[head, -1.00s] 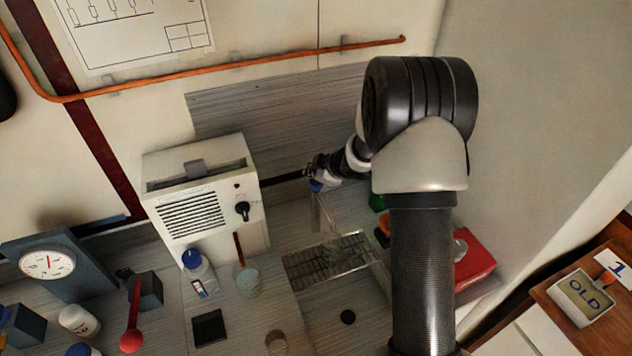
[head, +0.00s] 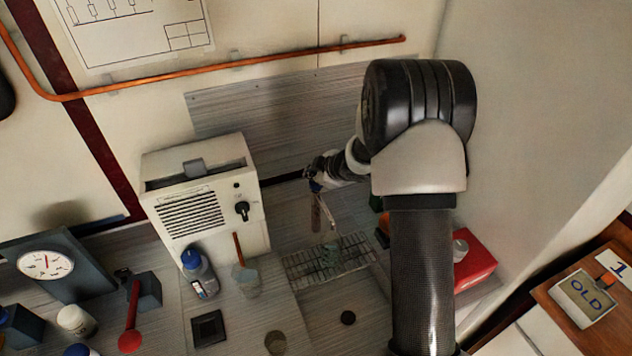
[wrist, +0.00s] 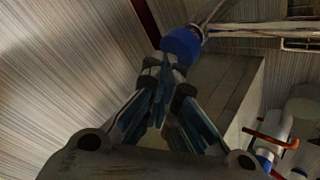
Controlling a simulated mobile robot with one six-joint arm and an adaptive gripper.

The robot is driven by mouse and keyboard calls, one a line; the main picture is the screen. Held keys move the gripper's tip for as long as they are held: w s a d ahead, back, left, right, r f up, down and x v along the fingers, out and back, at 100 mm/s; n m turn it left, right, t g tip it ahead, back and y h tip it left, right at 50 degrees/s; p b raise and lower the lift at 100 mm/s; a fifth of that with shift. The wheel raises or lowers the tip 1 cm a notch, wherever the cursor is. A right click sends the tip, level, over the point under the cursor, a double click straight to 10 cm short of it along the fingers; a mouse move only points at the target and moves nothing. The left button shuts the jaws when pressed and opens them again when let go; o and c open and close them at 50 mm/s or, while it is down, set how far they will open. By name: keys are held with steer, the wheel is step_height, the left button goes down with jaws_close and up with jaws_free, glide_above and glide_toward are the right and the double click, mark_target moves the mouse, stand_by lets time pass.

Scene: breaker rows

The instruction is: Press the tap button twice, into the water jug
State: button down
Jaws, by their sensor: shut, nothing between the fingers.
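The blue tap button (wrist: 181,44) shows in the wrist view just past my fingertips. In the head view it is a small blue patch (head: 315,187) at the end of my arm, mostly hidden by the gripper. My gripper (wrist: 164,72) is shut and empty, its tips at the near edge of the button; I cannot tell whether they touch it. In the head view my gripper (head: 312,177) is over the top of the tap, whose slim body (head: 318,215) stands below. A faint, see-through shape, perhaps the water jug (head: 330,252), is on the drip grate under the tap; its outline is unclear.
A metal drip grate (head: 300,266) lies below the tap. To the left are a white heater-like box (head: 205,200), a blue-capped bottle (head: 199,272) and a clear cup (head: 246,282) with a stick. A red box (head: 477,262) stands right, partly behind my arm.

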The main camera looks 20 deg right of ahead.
steer(key=shift+f+b, duration=0.45)
steer(key=shift+f, duration=0.25)
stand_by(0.6)
steer(key=shift+r, duration=0.15)
steer(key=shift+r+p, duration=1.25)
steer(key=shift+p, duration=0.2)
step_height(320, 180, up, 5)
steer(key=p, duration=0.5)
